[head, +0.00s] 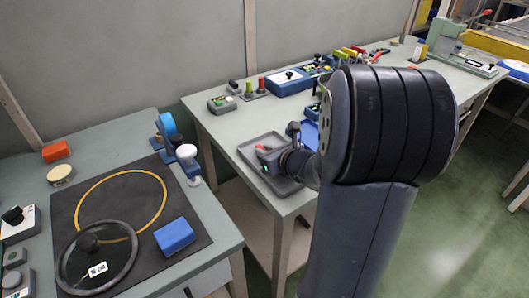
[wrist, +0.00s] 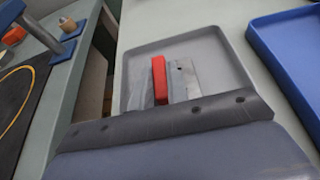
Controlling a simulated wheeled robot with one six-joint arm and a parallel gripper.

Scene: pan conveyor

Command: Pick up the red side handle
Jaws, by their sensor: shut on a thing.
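The red side handle (wrist: 160,82) is a small red bar, seen in the wrist view between the two grey fingers of my gripper (wrist: 161,84). The gripper is shut on it. Both are over the grey tray (wrist: 222,50), which lies at the near left corner of the middle table. In the head view my gripper (head: 270,157) is over the same tray (head: 249,141), and a bit of red (head: 263,148) shows at its tip. I cannot tell whether the handle is clear of the tray floor.
A blue tray (wrist: 290,45) lies right of the grey one. Across a gap, the left table has a dark mat (head: 75,195) with a yellow ring, a glass lid (head: 95,260), a blue block (head: 174,235) and a blue stand (head: 168,130). Button boxes line the middle table's back.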

